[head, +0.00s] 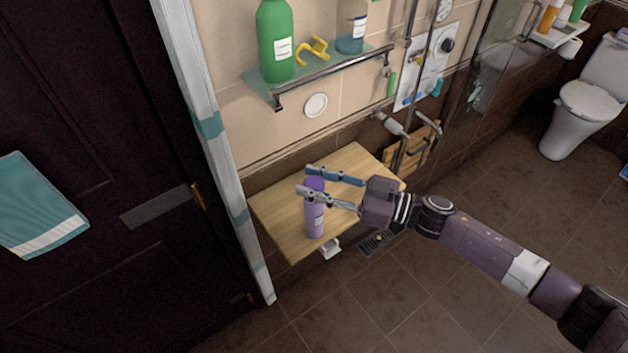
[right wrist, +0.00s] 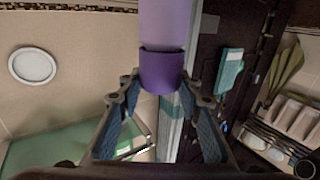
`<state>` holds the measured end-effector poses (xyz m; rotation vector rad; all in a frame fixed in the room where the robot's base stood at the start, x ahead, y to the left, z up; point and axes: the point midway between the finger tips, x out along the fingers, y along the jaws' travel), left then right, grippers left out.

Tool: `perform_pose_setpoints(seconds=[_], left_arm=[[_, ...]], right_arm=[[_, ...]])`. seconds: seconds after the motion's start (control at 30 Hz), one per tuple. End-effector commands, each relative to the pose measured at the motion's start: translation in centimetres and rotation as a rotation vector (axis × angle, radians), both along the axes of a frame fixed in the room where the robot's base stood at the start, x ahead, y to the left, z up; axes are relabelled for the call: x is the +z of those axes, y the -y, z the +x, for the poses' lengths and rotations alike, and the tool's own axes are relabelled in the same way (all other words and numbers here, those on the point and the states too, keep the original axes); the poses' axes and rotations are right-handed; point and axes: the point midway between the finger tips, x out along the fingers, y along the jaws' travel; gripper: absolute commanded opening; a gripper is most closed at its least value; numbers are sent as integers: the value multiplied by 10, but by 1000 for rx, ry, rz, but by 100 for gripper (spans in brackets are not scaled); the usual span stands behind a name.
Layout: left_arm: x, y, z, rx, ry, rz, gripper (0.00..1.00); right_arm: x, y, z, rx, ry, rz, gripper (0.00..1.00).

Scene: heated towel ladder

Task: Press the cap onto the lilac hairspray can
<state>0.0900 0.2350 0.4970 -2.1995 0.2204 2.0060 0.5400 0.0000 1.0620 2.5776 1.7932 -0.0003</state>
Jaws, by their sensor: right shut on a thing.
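The lilac hairspray can (head: 314,222) stands upright near the front left edge of the wooden bench top (head: 282,208). Its darker purple cap (head: 315,184) is at its top. In the right wrist view the cap (right wrist: 162,72) meets the lilac can body (right wrist: 164,25) with no clear gap; how firmly it is seated I cannot tell. My right gripper (head: 305,179) reaches in from the right, one finger behind the cap and one in front. It is shut on the cap. My left gripper is not in view.
A glass shelf (head: 331,69) above holds a green bottle (head: 275,45), a yellow item (head: 313,49) and a clear bottle with blue liquid (head: 351,30). The bench is otherwise clear.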

Motion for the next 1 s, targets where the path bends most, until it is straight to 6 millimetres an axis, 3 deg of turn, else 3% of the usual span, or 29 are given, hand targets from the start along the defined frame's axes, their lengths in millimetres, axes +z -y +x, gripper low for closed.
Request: perform_pose_setpoints(seconds=[0.07, 0.1, 0.27, 0.67, 1.0], left_arm=[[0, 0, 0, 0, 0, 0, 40], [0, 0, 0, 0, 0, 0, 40], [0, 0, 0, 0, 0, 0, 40], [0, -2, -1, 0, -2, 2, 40], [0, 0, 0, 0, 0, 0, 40]], right_arm=[[0, 0, 0, 0, 0, 0, 23], [0, 0, 0, 0, 0, 0, 35], [0, 0, 0, 0, 0, 0, 52], [-1, 8, -3, -2, -2, -2, 53], [-2, 72, -26, -3, -3, -3, 53]])
